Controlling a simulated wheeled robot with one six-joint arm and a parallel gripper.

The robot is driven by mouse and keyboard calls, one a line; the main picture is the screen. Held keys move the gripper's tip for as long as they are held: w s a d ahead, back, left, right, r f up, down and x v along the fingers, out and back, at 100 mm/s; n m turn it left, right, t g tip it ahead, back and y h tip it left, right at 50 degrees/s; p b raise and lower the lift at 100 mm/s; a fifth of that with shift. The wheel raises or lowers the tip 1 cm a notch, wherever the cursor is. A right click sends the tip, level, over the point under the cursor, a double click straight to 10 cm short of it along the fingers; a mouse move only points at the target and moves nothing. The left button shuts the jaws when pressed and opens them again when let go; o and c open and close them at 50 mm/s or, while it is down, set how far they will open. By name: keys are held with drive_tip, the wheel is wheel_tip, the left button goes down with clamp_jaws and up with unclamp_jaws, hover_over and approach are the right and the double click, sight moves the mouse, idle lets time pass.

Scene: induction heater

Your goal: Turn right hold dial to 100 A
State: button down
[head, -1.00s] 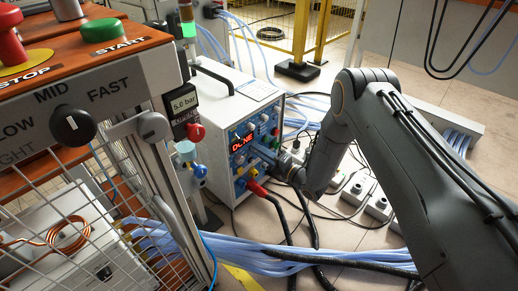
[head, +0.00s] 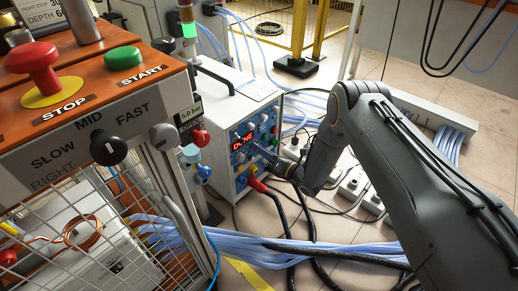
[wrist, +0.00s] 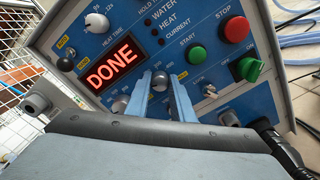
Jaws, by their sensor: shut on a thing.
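The induction heater (head: 222,112) is a white box with a blue front panel, and its red display (head: 242,142) reads DONE. The wrist view shows the panel close up, tilted, with the same display (wrist: 112,68). My gripper (wrist: 160,86) has its two blue fingers on either side of a small grey dial (wrist: 160,80) just right of the display, shut on it. The fingers hide the dial's sides, and I cannot read its label or setting. In the head view my gripper (head: 262,154) reaches the panel from the right, and the dial is too small to make out.
A control stand with a red stop button (head: 33,70) is at left. Cables (head: 300,258) and power sockets (head: 354,186) lie on the floor.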

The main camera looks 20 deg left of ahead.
idle(0.4)
drive_tip(key=c, duration=1.5)
unclamp_jaws()
drive_tip(key=shift+c, duration=0.2)
drive_tip(key=shift+d, duration=0.1)
drive_tip(key=p+v, duration=0.2)
drive_tip(key=v, duration=0.5)
drive_tip(key=shift+s+d, duration=0.2)
drive_tip(key=shift+d, duration=0.1)
